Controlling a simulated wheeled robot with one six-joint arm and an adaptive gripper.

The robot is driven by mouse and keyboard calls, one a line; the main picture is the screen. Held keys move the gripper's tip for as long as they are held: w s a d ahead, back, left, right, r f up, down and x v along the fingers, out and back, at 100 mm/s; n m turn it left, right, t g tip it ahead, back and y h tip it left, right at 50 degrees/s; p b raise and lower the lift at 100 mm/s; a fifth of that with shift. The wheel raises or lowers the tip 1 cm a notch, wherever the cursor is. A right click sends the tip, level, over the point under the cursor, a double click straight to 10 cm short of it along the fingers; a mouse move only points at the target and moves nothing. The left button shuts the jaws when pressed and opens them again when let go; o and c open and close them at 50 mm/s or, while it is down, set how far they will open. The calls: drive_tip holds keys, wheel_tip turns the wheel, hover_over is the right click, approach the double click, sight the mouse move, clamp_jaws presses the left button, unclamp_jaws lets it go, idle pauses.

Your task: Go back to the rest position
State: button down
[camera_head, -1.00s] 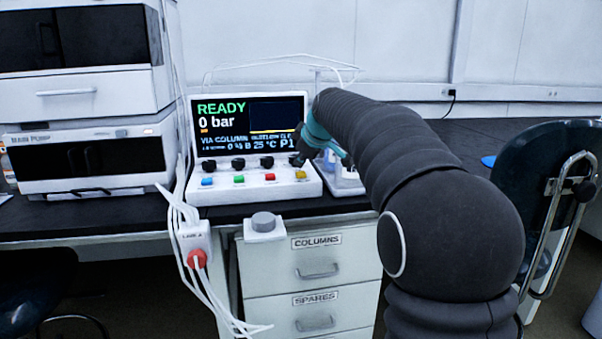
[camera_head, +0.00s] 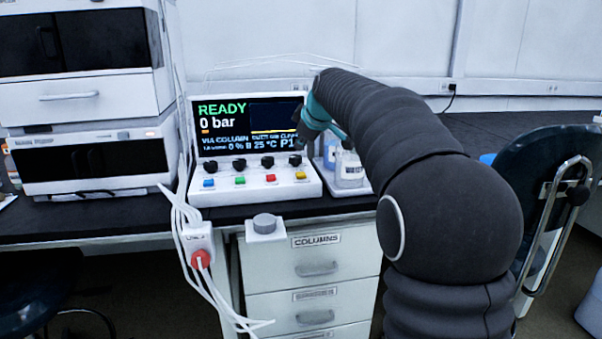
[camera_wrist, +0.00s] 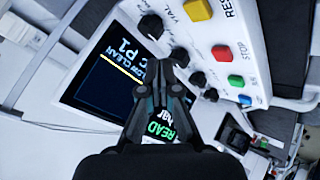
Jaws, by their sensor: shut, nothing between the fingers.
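My gripper (camera_wrist: 160,75) is shut and empty in the wrist view, its fingertips in front of the control panel. In the head view my gripper (camera_head: 303,140) is at the right edge of the panel's screen, partly hidden by my wrist. The control panel (camera_head: 250,185) has a lit screen (camera_head: 225,125) reading READY and 0 bar. Below the screen are black knobs and blue, green, red and yellow buttons. The yellow button (camera_head: 300,175) is uncovered, and it also shows in the wrist view (camera_wrist: 198,9). I cannot tell the exact gap between gripper and panel.
Stacked instruments (camera_head: 85,160) stand at the left. A tray with bottles (camera_head: 347,170) is right of the panel, close to my arm. A chair (camera_head: 540,190) is at the far right. Drawers (camera_head: 315,265) and a cable box with a red knob (camera_head: 201,259) are below the bench edge.

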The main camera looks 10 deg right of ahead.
drive_tip(key=shift+s, duration=0.1)
drive_tip(key=s+f+m+g, duration=0.1)
drive_tip(key=s+f+m, duration=0.2)
drive_tip(key=s, duration=1.1)
drive_tip(key=s+f+m+g+h, duration=0.1)
drive_tip(key=s+f+m, duration=0.3)
drive_tip(key=s+f, duration=0.5)
drive_tip(key=s+f+m+g+h, duration=0.1)
drive_tip(key=s+f+m, duration=0.3)
drive_tip(key=s, duration=1.6)
wheel_tip(320, 180, down, 2)
drive_tip(key=shift+s+f, duration=0.1)
drive_tip(key=shift+s, duration=0.25)
